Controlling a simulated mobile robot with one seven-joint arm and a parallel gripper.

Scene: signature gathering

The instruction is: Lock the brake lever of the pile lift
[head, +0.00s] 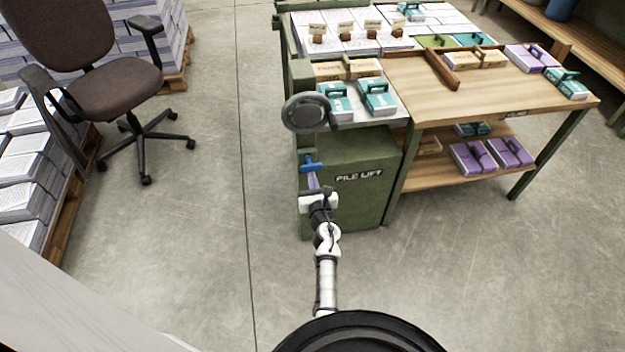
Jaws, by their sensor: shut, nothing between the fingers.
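The pile lift (370,155) is a green cabinet with a "PILE LIFT" label on its front. A blue T-shaped handle (312,163), which looks like the brake lever, sits at the left of its front face. A purple-blue piece shows just below the handle; I cannot tell whether it belongs to the lever. My gripper (315,187) is just below the blue handle, in front of the cabinet. It is shut and holds nothing. Its fingertips are too small to make out, and I cannot tell whether they touch the lever.
A dark handwheel (306,113) sticks out above the lever. Teal and white blocks (377,96) lie on top of the lift. A wooden-topped workbench (412,85) adjoins it on the right. An office chair (110,85) and paper stacks stand left. The floor between is clear.

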